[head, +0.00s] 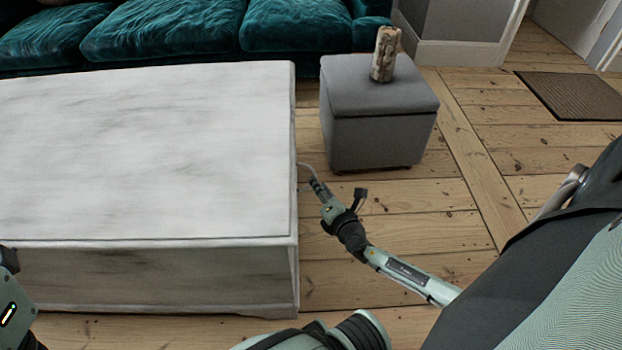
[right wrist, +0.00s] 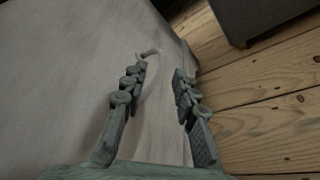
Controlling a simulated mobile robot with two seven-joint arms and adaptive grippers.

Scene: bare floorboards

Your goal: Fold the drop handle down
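The whitewashed wooden chest (head: 150,140) stands at the left of the head view. Its drop handle (head: 307,168), a thin pale curved bar, stands out from the chest's right side. In the right wrist view the handle (right wrist: 153,54) curves between my fingers, closer to the left finger; whether it touches that finger I cannot tell. My right gripper (head: 315,186) is beside the chest's right side. Its fingers are apart in the right wrist view (right wrist: 162,74). Part of my left arm shows at the head view's lower left edge; its fingers are not visible.
A grey ottoman (head: 380,115) with a patterned cylindrical object (head: 385,55) on it stands beyond the handle. A teal sofa (head: 180,30) is at the back. A brown doormat (head: 572,95) lies at the far right. Floorboards (head: 440,225) right of the chest are clear.

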